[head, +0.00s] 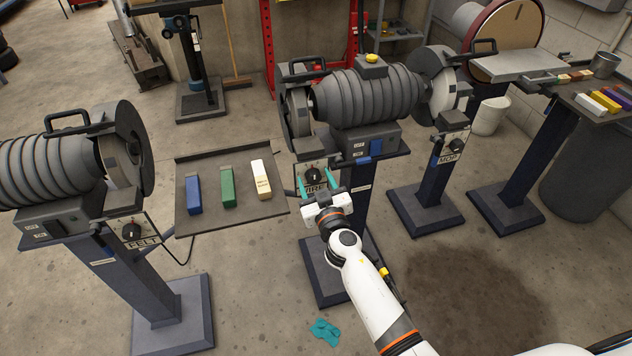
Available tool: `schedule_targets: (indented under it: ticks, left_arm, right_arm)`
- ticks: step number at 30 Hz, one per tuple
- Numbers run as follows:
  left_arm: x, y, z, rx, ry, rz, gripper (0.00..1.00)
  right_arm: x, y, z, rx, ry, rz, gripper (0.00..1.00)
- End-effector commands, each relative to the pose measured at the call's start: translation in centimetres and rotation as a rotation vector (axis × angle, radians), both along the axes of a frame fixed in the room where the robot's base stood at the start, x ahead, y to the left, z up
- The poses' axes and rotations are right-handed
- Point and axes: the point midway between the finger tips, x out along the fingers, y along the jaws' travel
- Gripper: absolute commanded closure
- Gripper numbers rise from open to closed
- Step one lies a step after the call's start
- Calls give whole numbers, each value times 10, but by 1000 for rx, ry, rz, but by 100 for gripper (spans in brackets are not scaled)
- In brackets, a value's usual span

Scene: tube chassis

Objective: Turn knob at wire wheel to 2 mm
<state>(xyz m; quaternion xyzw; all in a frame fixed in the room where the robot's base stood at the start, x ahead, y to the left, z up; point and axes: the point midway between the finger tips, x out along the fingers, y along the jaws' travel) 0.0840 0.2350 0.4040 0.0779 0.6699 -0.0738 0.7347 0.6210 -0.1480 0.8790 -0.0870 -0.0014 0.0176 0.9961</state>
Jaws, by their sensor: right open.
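The wire wheel station's black knob (313,174) sits on a small pale panel below the left wheel of the middle grinder (367,98). The label under the knob reads WIRE and is partly hidden by my gripper. My right gripper (316,183) is in front of this panel, with its teal fingers apart on either side of the knob. I cannot tell whether the fingers touch the knob. The knob's setting is too small to read. My left gripper is not in view.
A similar knob labelled FELT (132,231) is at the left grinder, and another labelled MOP (449,147) is to the right. A grey tray (205,222) with blue, green and cream bars stands left of my gripper. A teal cloth (325,332) lies on the floor.

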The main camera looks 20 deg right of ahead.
Motion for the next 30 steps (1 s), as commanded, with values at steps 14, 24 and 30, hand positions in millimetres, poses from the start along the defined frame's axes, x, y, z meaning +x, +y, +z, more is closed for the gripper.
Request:
schedule_targets:
  ticks: [14,24,30]
  left_arm:
    - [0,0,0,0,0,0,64]
    - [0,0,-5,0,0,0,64]
    - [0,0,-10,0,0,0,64]
  right_arm:
    - [0,0,0,-6,0,0,89]
    - [0,1,-1,-139,-7,1,89]
    - [0,2,-2,-309,-12,1,89]
